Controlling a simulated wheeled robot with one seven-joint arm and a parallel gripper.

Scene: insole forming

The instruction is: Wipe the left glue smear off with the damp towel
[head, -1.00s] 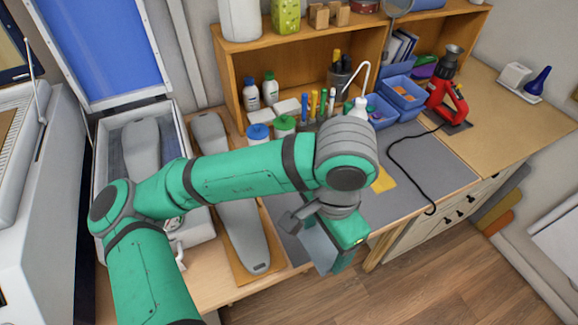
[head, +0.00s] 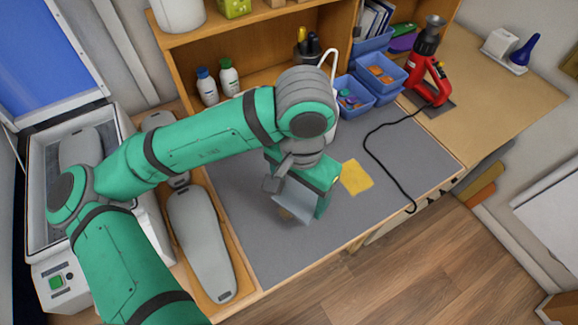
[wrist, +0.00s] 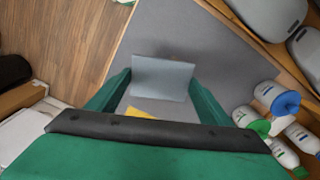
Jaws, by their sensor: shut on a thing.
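My gripper (head: 305,200) is shut on a pale blue-grey towel (head: 291,203), held over the grey mat (head: 262,250) on the bench. In the wrist view the towel (wrist: 163,78) spans the gap between the two green fingers (wrist: 160,95). I cannot tell whether it touches the mat. A small tan patch (head: 284,214) shows at the towel's lower edge; I cannot tell what it is. I make out no clear glue smear; the towel and arm hide part of the mat.
A yellow sheet (head: 356,177) lies right of my gripper. A grey insole form (head: 202,240) lies on a wooden board at the left. Blue bins (head: 352,98), a red heat tool (head: 428,75) and its black cable (head: 378,148) are at the right. Bottles (wrist: 270,97) stand at the back.

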